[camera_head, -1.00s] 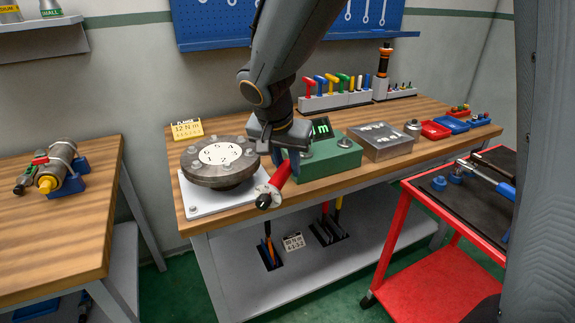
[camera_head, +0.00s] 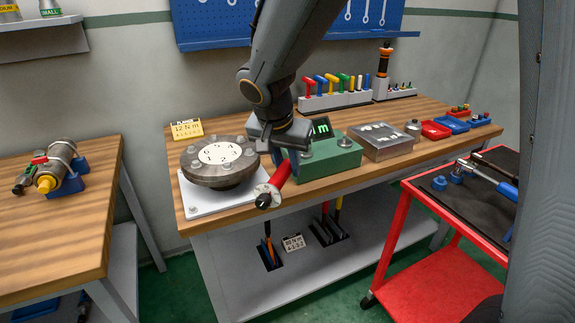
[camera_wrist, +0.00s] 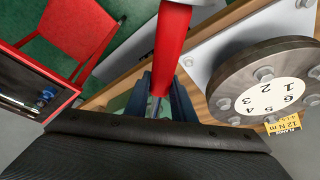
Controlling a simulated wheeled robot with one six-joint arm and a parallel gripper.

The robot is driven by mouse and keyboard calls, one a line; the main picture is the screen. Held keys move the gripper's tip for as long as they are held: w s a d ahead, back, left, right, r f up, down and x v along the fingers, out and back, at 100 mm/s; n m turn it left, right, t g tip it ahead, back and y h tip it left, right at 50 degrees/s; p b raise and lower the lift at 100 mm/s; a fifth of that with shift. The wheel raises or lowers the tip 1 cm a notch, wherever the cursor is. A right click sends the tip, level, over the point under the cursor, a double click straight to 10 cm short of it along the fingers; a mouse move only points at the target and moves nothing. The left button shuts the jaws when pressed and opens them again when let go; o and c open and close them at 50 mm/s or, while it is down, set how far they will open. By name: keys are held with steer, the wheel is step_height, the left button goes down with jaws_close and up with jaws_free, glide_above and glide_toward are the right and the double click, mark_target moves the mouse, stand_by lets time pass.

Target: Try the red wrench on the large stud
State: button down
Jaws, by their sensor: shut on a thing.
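My gripper (camera_head: 288,153) is shut on the red wrench (camera_head: 281,177), which also shows in the wrist view (camera_wrist: 173,40). Its red handle slants down and left from the fingers, in front of the bench edge, with a pale ring and a dark end. In the wrist view, its grey shaft runs between my gripper's fingers (camera_wrist: 160,103); its working end is hidden. A round dark flange (camera_head: 221,162) with several bolts and a numbered white disc stands just left of my gripper. I cannot tell which thing is the large stud.
A green box with a lit display (camera_head: 335,160) is close at the right, beside a grey metal block (camera_head: 382,142). A tool rack (camera_head: 335,101) stands behind. A red trolley (camera_head: 395,245) is at the right. A second bench (camera_head: 80,215) with a clamped pipe is at the left.

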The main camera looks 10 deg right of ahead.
steer(key=shift+w+a+f+m+b, duration=0.1)
steer(key=shift+w+a+m+b, duration=0.25)
steer(key=shift+a+m+b, duration=0.35)
stand_by(0.6)
steer(key=shift+w, duration=0.1)
stand_by(0.5)
steer(key=shift+w+a+m+g+h+b, duration=0.15)
steer(key=shift+a+m+g+h+b, duration=0.15)
steer(key=shift+b, duration=0.1)
steer(key=shift+w+a, duration=0.15)
steer(key=shift+a, duration=0.05)
stand_by(0.3)
steer(key=shift+d, duration=0.1)
steer(key=shift+s+d+n+p, duration=0.3)
steer(key=shift+s+d+n, duration=0.35)
steer(key=shift+d+n, duration=0.2)
steer(key=shift+r, duration=0.2)
steer(key=shift+r+p, duration=1.75)
steer(key=shift+r, duration=0.7)
